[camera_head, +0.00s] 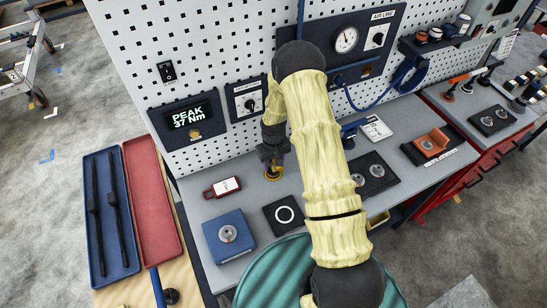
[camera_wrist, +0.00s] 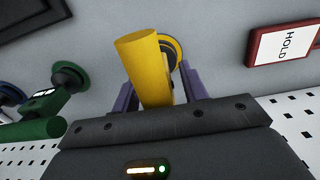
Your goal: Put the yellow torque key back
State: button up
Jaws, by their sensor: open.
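The yellow torque key (camera_head: 273,175) stands on the grey bench close to the pegboard. In the wrist view its yellow handle (camera_wrist: 150,65) points toward the camera, with a round yellow and dark base behind it. My gripper (camera_head: 272,157) is over the key, and its purple fingers (camera_wrist: 158,88) are open on either side of the handle. I cannot tell whether either finger touches it. A blue block with a metal fitting (camera_head: 222,243) sits at the front left.
A red-framed HOLD tag (camera_head: 222,187) lies left of the key; it also shows in the wrist view (camera_wrist: 283,38). A green key (camera_wrist: 40,128) stands on the other side. My arm hides part of the bench. The PEAK 37 Nm display (camera_head: 187,117) hangs on the pegboard.

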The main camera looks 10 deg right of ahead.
jog(key=shift+r, duration=0.2)
notch_tip(320, 180, up, 11)
jog(key=b, duration=0.4)
jog(key=shift+f+b, duration=0.1)
jog(key=shift+b, duration=0.2)
jog(key=shift+r, duration=0.55)
jog(key=shift+s+r, duration=0.25)
jog(key=shift+r, duration=0.1)
jog(key=s+r+m+t, duration=0.1)
jog(key=s+r, duration=0.4)
jog(key=s, duration=0.5)
jog(key=s+r+m+t, duration=0.1)
jog(key=s+r, duration=0.5)
jog(key=s, duration=0.3)
jog(key=shift+s+t, duration=0.3)
jog(key=shift+s, duration=0.05)
